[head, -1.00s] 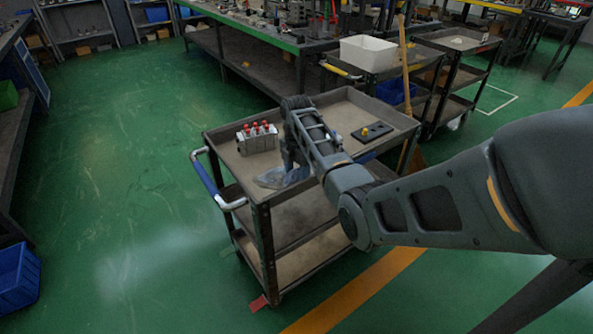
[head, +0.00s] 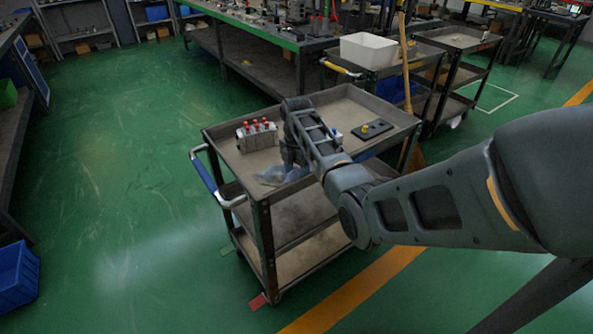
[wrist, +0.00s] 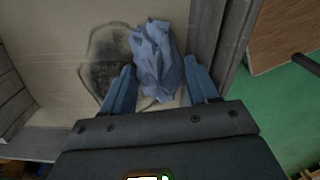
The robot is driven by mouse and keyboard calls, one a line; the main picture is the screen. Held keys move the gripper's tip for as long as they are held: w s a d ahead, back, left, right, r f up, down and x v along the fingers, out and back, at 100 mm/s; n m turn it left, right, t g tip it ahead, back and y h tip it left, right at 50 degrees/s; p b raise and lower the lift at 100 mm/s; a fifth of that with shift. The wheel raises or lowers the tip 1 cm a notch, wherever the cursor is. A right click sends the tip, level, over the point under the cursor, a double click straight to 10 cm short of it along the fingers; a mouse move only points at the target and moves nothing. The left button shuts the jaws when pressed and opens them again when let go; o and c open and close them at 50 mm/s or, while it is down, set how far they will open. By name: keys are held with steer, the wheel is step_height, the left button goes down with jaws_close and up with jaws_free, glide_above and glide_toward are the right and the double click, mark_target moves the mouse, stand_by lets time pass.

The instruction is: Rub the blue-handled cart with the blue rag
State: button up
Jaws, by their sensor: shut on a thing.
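The blue-handled cart (head: 262,213) stands in the middle of the head view, its blue handle (head: 206,172) on the left end. My gripper (wrist: 162,82) is over the cart's top tray, near its front side wall, pointing down. It is shut on the crumpled blue rag (wrist: 157,58), which lies between the fingers at tray level. The rag also shows in the head view (head: 272,176), partly hidden by my arm. A dark smudged patch (wrist: 108,62) is on the tray beside the rag in the wrist view.
A valve block (head: 257,136) with red caps stands at the tray's back left. A dark plate with a yellow knob (head: 366,130) lies on the right. A yellow-handled cart with a white bin (head: 368,50) stands behind. Green floor is clear on the left.

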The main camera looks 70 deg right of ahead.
mark_target(277, 160)
steer(key=shift+f, duration=0.15)
steer(key=shift+w+d+f+b, duration=0.1)
steer(key=shift+w+d+b, duration=0.25)
steer(key=shift+w+b, duration=0.25)
steer(key=shift+w+d+b, duration=0.4)
steer(key=shift+w+b, duration=0.15)
steer(key=shift+w, duration=0.05)
steer(key=shift+w+d+b, duration=0.35)
steer(key=shift+w+b, duration=0.2)
steer(key=shift+w+d+f+b, duration=0.15)
steer(key=shift+w+d+b, duration=0.25)
steer(key=shift+w+b, duration=0.5)
steer(key=shift+w+d+b, duration=0.45)
steer(key=shift+w+b, duration=0.1)
steer(key=shift+b, duration=0.55)
steer(key=shift+w+d, duration=0.15)
steer(key=shift+w, duration=0.1)
steer(key=shift+w+d+f+b, duration=0.1)
steer(key=shift+w+d+b, duration=0.25)
steer(key=shift+b, duration=0.65)
steer(key=w+b, duration=0.1)
steer(key=b, duration=0.1)
steer(key=w+d+b, duration=0.1)
steer(key=b, duration=0.1)
steer(key=shift+w+d, duration=0.15)
steer(key=shift+w, duration=0.1)
